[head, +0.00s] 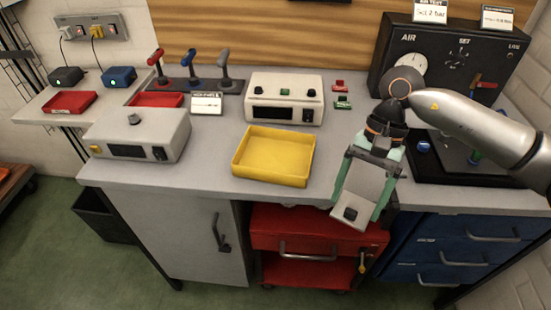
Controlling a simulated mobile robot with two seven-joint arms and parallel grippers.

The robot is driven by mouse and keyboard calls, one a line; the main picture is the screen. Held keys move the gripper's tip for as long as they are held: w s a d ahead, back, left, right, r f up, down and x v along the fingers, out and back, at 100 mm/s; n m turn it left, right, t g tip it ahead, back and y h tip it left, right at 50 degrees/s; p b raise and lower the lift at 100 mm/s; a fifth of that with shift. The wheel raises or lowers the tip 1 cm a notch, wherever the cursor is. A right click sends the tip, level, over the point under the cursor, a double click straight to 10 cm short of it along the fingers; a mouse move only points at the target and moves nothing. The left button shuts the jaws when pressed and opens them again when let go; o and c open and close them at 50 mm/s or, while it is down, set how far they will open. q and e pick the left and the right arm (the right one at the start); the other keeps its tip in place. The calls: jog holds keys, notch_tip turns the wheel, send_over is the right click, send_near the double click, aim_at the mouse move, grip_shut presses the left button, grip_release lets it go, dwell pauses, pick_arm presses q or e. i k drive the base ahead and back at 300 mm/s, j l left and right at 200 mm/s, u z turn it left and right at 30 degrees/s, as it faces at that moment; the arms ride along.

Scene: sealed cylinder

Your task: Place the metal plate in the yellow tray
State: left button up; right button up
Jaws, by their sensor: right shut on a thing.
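The yellow tray (273,178) lies on the grey workbench near its front edge, left of my right gripper. It is open at the top and looks empty. My right gripper (357,213) has green-sided fingers and points down toward the bench's front edge. It is shut on a pale grey flat piece (362,184), which looks like the metal plate, with a dark square spot at its lower end. The gripper is to the right of the tray and apart from it. How high it is above the bench is hard to tell. My left gripper is out of view.
A grey instrument box (137,137) stands left of the tray, and a white control box (284,97) stands behind it. A black air tester (447,62) is at the back right. A red drawer cart (318,240) stands under the bench front.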

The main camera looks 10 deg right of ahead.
aim_at(276, 160)
jog(key=l+u, duration=0.1)
jog(key=u, duration=1.6)
jog(key=k+l, duration=0.15)
jog(key=l, duration=0.2)
jog(key=k+l+u, duration=0.1)
jog(key=l, duration=0.25)
jog(key=k+l, duration=0.1)
jog(key=l, duration=0.45)
jog(key=k, duration=0.05)
